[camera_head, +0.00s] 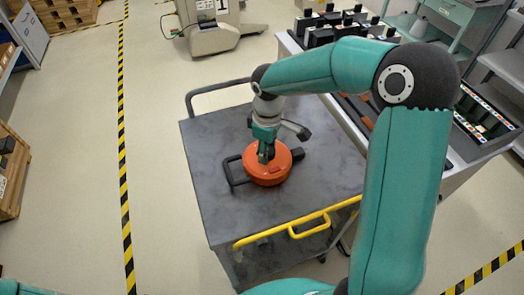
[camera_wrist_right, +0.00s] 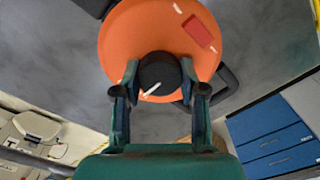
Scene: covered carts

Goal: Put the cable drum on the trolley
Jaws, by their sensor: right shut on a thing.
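The orange cable drum (camera_head: 268,172) is on or just above the grey top of the trolley (camera_head: 215,190), near its middle; I cannot tell if it touches. A dark frame shows at its left side. My right gripper (camera_head: 266,152) is over the drum from above. In the right wrist view the drum (camera_wrist_right: 150,38) fills the upper middle, and my right gripper (camera_wrist_right: 160,92) has its fingers on either side of the drum's black hub knob (camera_wrist_right: 160,72), shut on it. My left gripper is not in view.
The trolley has a yellow handle (camera_head: 308,226) in front and a grey rail (camera_head: 205,90) behind. A workbench (camera_head: 470,150) with trays of parts stands to the right. Clear floor lies left of the trolley, with a striped line (camera_head: 122,150).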

